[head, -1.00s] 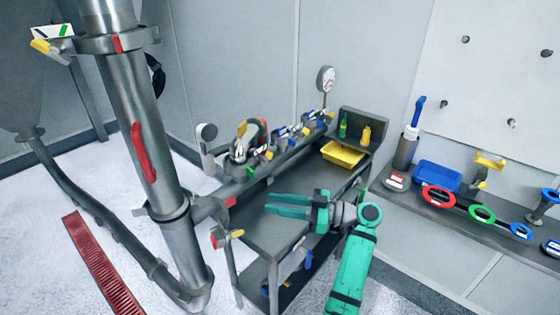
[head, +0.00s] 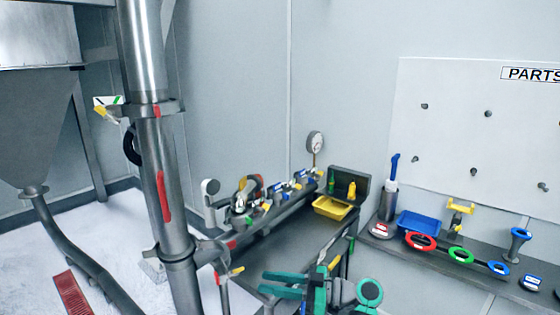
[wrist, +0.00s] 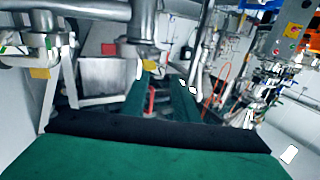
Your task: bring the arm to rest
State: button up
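My gripper (head: 263,283) is green and shows at the bottom of the head view, pointing left. Its two fingers are apart with nothing seen between them. In the wrist view the fingers (wrist: 158,88) also stand apart, and no held object shows. The rest of my arm is mostly cut off by the lower picture edge. My gripper appears in front of the dark bench (head: 285,240); I cannot tell its exact distance from it.
A steel pipe (head: 170,200) with clamps stands left of my gripper. The bench holds a yellow tray (head: 332,208) and a row of fittings (head: 245,195). A shelf at right carries a blue tray (head: 420,224) and coloured rings (head: 420,241). A pressure gauge (head: 315,142) stands behind.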

jog(key=s+a+f+m+t+h, duration=0.1)
jog(key=s+f+m+t+h, duration=0.15)
jog(key=f, duration=0.55)
jog(key=s+a+f+m+t+h, duration=0.15)
jog(key=f+m, duration=0.25)
jog(key=f, duration=0.4)
jog(key=s+a+f+m+t+h, duration=0.15)
jog(key=f+m, duration=0.25)
jog(key=f, duration=0.5)
jog(key=s+d+f+m+t+h, duration=0.2)
jog(key=s+f+m+h, duration=0.4)
jog(key=s+f, duration=0.65)
jog(key=s+d+r+t+h, duration=0.1)
jog(key=s+d+h, duration=0.15)
jog(key=s, duration=0.65)
jog(key=s+d+r+t+h, duration=0.1)
jog(key=s+d+r+h, duration=0.15)
jog(key=s, duration=0.75)
jog(key=s+r+t, duration=0.1)
jog(key=s+r, duration=0.4)
jog(key=r, duration=0.3)
jog(key=s+a+r+t+h, duration=0.1)
jog(key=s+r, duration=0.5)
jog(key=r, duration=0.2)
jog(key=shift+s+t, duration=0.3)
jog(key=shift+t, duration=0.05)
